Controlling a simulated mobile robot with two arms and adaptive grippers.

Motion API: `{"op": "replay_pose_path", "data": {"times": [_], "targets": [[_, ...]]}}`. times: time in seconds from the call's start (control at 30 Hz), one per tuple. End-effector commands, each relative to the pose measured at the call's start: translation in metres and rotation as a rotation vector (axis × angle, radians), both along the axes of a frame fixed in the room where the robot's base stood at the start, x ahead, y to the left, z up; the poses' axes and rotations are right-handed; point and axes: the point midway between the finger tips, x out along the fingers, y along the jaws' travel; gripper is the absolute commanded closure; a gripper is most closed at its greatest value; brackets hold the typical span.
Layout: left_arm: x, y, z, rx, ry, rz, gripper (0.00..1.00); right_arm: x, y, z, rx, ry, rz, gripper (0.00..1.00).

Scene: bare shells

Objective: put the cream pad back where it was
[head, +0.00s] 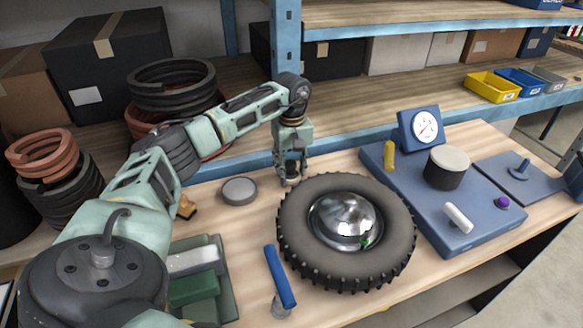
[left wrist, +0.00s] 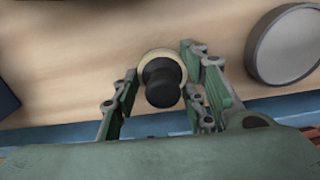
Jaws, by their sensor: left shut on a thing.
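My left gripper (head: 291,180) points down over the workbench, just behind the tire and right of a round grey disc. In the left wrist view, the left gripper (left wrist: 160,98) has its fingers on both sides of a round cream pad (left wrist: 146,66) with a black knob on top, and is shut on it. The knob hides much of the pad. In the head view the fingers mostly hide it, and I cannot tell whether it touches the bench. I do not make out my right gripper.
The tire (head: 300,262) with a chrome dome lies mid-bench. The grey disc (head: 239,190) is left of the gripper. A blue board (head: 430,222) with gauge and handles is right. A green tray (head: 228,290) holds blocks. Shelving rises behind.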

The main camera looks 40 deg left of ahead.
Motion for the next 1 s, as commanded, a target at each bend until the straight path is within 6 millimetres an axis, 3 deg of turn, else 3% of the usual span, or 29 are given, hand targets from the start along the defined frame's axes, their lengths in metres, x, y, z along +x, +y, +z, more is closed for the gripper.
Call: {"op": "replay_pose_path", "data": {"times": [0.07, 0.1, 0.27, 0.67, 0.77, 1.0], "targets": [[0.0, 0.0, -0.003, 0.0, 0.0, 0.0, 0.85, 0.0, -0.001, -0.003, -0.001, 0.0, 0.001, 0.6], [0.0, 0.0, -0.002, 0.0, 0.0, 0.0, 0.57, 0.0, -0.002, -0.001, -0.002, 0.0, 0.001, 0.6], [0.0, 0.0, -0.002, 0.0, 0.0, 0.0, 0.43, 0.0, -0.005, -0.001, -0.005, 0.0, 0.003, 0.6], [0.0, 0.0, 0.003, 0.0, -0.001, 0.0, 0.42, 0.0, -0.006, 0.0, -0.008, 0.0, 0.003, 0.6], [0.001, 0.0, 0.015, 0.001, -0.004, 0.001, 0.42, 0.0, -0.006, -0.006, -0.007, 0.001, 0.003, 0.6], [0.002, 0.0, 0.066, 0.0, -0.007, 0.0, 0.42, 0.0, -0.006, -0.02, -0.007, 0.001, 0.003, 0.6]]}}
